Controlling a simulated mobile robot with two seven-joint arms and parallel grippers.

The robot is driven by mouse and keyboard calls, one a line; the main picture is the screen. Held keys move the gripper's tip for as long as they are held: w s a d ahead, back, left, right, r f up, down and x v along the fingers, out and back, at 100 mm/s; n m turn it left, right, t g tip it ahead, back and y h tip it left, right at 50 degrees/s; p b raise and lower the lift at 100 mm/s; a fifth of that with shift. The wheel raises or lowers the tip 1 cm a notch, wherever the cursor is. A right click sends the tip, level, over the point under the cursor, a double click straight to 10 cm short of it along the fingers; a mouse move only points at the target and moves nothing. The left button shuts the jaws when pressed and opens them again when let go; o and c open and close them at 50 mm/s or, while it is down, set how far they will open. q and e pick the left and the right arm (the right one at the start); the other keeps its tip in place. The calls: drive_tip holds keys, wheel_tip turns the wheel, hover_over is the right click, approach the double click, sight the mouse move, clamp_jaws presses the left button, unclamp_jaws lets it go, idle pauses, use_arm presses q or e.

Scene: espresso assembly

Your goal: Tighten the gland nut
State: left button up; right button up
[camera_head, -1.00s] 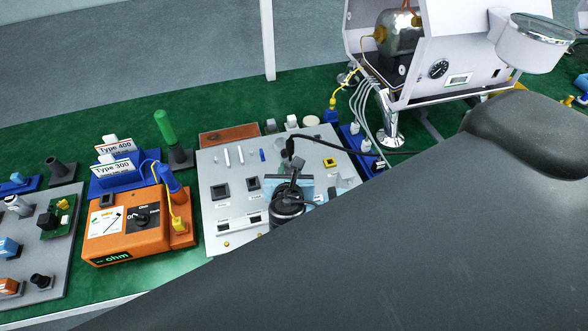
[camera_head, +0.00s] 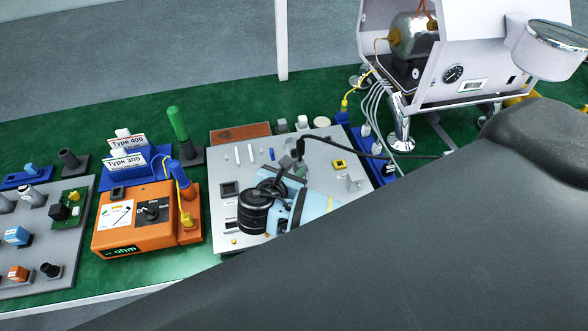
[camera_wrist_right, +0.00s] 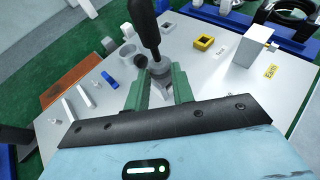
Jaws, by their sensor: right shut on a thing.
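My right gripper (camera_head: 296,168) is over the light grey board (camera_head: 225,165), pointing at its back part. In the right wrist view its two green fingers (camera_wrist_right: 160,88) are shut on a small grey piece, seemingly the gland nut (camera_wrist_right: 160,70). This piece sits at the base of an upright black cable end (camera_wrist_right: 145,25). The fingers and the cable end partly hide it, so I cannot tell how far it is screwed in. In the head view the black cable (camera_head: 345,146) rises from there and bends right. My left gripper is not in view.
An orange ohm meter box (camera_head: 130,235) stands left of the board, with blue Type 300 and Type 400 holders (camera_head: 125,180) behind it. A white machine (camera_head: 440,90) stands at the back right. Small parts, including a yellow square (camera_head: 339,163), are on the board. My dark arm covers the lower right.

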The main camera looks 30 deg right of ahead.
drive_tip(key=shift+w+d+r, duration=0.15)
drive_tip(key=shift+d, duration=0.05)
drive_tip(key=o, duration=0.7)
drive_tip(key=shift+s+a, duration=0.3)
drive_tip(key=shift+a, duration=0.2)
drive_tip(key=v, duration=0.6)
drive_tip(key=shift+s+a+r, duration=0.15)
drive_tip(key=shift+s+r, duration=0.05)
drive_tip(key=shift+r, duration=0.05)
